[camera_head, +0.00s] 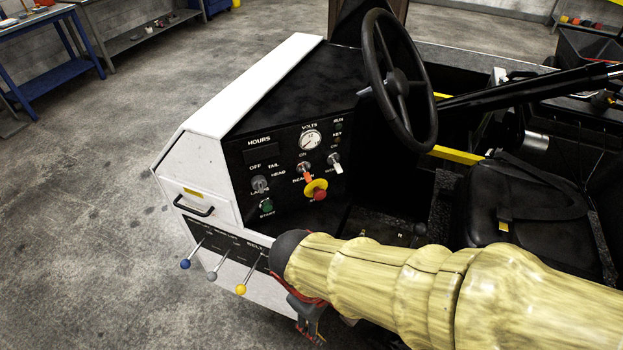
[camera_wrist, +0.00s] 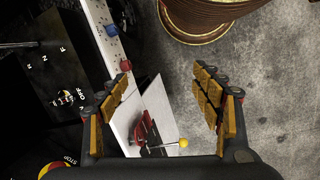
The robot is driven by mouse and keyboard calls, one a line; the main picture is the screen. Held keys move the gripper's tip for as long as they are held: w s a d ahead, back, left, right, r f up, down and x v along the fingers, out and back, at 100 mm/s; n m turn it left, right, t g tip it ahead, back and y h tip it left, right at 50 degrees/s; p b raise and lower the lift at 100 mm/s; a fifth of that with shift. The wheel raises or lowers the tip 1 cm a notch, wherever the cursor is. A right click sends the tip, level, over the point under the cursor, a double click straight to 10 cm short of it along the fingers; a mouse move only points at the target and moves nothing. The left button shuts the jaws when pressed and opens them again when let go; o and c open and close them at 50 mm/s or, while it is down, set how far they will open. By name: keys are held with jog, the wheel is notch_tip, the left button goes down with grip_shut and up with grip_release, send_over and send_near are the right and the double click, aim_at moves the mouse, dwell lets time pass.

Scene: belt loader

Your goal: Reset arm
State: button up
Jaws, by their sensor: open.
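My gripper (camera_head: 308,322) hangs at the end of my arm in the lower middle of the head view, partly hidden by the arm's tan cover. It is just right of the lever row on the loader's white console. In the wrist view my gripper (camera_wrist: 163,95) has its two padded fingers spread wide, with no object gripped. A white panel (camera_wrist: 104,48) and a yellow-knobbed lever (camera_wrist: 183,143) show beyond the fingers. The yellow-knobbed lever also shows in the head view (camera_head: 240,289).
The black control panel (camera_head: 285,150) has a gauge, switches and a red-and-yellow stop button (camera_head: 317,190). Blue-knobbed (camera_head: 185,264) and grey-knobbed (camera_head: 212,275) levers stick out below it. The steering wheel (camera_head: 398,80) and seat (camera_head: 525,205) are near. Open floor lies left.

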jog(key=w+d+r+m+t+y, duration=0.2)
jog(key=d+r+m+t, duration=0.3)
jog(key=d+r+m, duration=0.5)
jog(key=d+r, duration=0.5)
jog(key=r, duration=0.1)
jog(key=shift+w+d+r+y, duration=0.15)
jog(key=shift+w+r+y, duration=0.15)
dwell(1.3)
